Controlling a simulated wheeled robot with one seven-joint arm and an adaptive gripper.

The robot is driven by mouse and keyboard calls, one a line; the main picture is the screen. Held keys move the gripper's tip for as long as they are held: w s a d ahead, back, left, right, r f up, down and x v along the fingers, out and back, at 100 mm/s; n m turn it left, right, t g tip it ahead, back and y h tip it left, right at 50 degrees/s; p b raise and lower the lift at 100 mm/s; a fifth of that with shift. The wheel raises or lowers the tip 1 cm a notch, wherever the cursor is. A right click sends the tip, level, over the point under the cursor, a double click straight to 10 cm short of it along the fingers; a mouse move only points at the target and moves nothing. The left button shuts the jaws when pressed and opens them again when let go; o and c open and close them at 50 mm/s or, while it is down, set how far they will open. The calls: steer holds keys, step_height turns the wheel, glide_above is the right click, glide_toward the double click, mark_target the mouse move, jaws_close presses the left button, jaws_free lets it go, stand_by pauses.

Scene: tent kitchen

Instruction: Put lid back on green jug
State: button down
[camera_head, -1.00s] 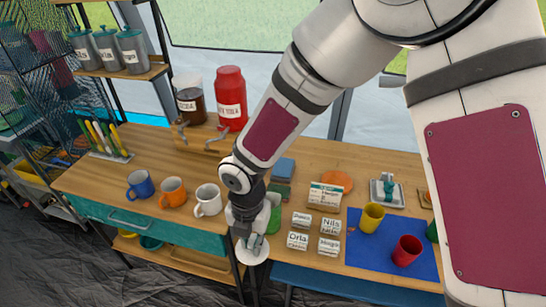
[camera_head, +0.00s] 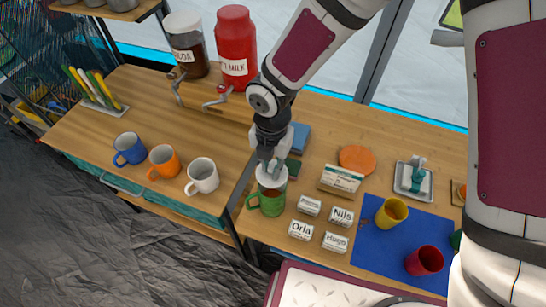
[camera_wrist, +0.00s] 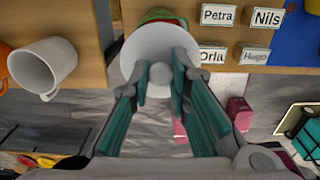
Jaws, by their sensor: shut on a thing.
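The green jug (camera_head: 270,204) stands upright on the wooden counter in the head view, its handle to the left. My gripper (camera_head: 271,165) is shut on the knob of the white round lid (camera_head: 273,178) and holds it at the jug's top. In the wrist view the lid (camera_wrist: 160,40) lies between and beyond my fingers (camera_wrist: 160,72), with its knob between the fingertips. A strip of the green jug (camera_wrist: 160,14) shows past the lid's upper edge. The lid hides most of the jug's opening, and I cannot tell whether lid and rim touch.
A white mug (camera_head: 203,178), an orange mug (camera_head: 164,162) and a blue mug (camera_head: 130,149) stand to the left. Name blocks (camera_head: 309,205) sit close on the right. A blue mat (camera_head: 365,242) holds a yellow cup (camera_head: 391,213) and a red cup (camera_head: 425,261).

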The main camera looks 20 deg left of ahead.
mark_target(271, 177)
steer(key=shift+f+b, duration=1.15)
steer(key=shift+f, duration=1.4)
steer(key=shift+f+b, duration=0.2)
steer(key=shift+b, duration=0.3)
stand_by(0.8)
stand_by(0.3)
steer(key=c, duration=0.9)
jaws_free()
steer(key=shift+c, duration=0.2)
steer(key=shift+r+p, duration=1.75)
steer(key=shift+r, duration=1.8)
steer(key=shift+c, duration=0.6)
